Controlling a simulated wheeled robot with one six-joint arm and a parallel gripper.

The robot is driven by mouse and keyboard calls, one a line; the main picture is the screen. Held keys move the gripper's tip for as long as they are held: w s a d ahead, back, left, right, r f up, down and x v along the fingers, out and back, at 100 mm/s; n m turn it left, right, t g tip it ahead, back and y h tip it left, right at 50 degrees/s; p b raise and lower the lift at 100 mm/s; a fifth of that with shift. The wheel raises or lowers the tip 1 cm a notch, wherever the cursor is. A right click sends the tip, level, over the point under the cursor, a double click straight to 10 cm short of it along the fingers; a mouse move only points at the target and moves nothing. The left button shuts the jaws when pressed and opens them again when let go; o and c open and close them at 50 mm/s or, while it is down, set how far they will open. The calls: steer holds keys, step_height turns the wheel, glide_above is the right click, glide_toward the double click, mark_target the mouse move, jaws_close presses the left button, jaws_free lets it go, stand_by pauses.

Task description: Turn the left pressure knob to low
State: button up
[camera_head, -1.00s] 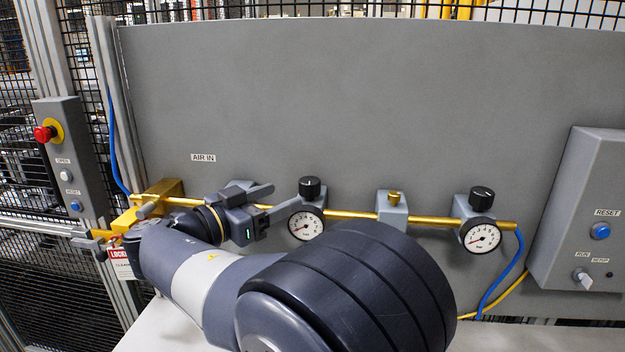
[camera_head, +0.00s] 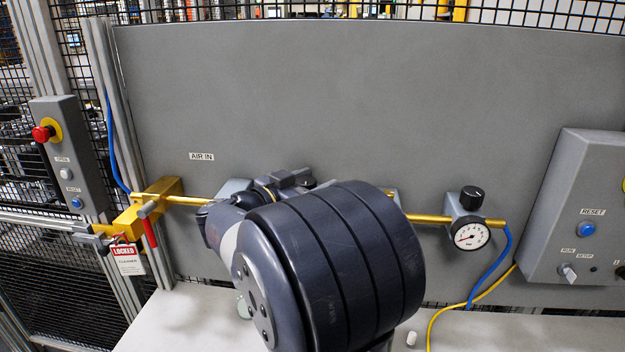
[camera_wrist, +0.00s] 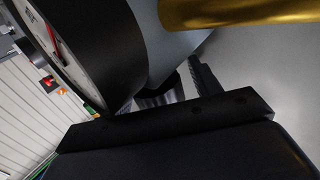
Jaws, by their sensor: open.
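The left pressure knob is hidden behind my arm in the head view. In the wrist view a dark ridged piece, apparently this knob (camera_wrist: 157,96), shows between the grey regulator body (camera_wrist: 172,40) and my gripper's dark crosspiece. The left gauge (camera_wrist: 85,50), with a white face and red needle, fills the upper left there. My gripper (camera_wrist: 175,85) is open, close to the knob; one finger shows right of it, and the other is hidden. Contact cannot be told. In the head view only a bit of my gripper (camera_head: 290,179) shows above my arm.
The brass pipe (camera_head: 430,218) runs along the grey panel. A right knob (camera_head: 472,197) and right gauge (camera_head: 470,236) stand clear of my arm. A yellow valve with a red LOCKED tag (camera_head: 126,255) is at left, a control box (camera_head: 585,190) at right. A white table lies below.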

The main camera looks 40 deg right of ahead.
steer(key=shift+c, duration=0.5)
steer(key=c, duration=0.9)
steer(key=b, duration=0.2)
steer(key=shift+f+t+b, duration=0.3)
steer(key=shift+f, duration=0.05)
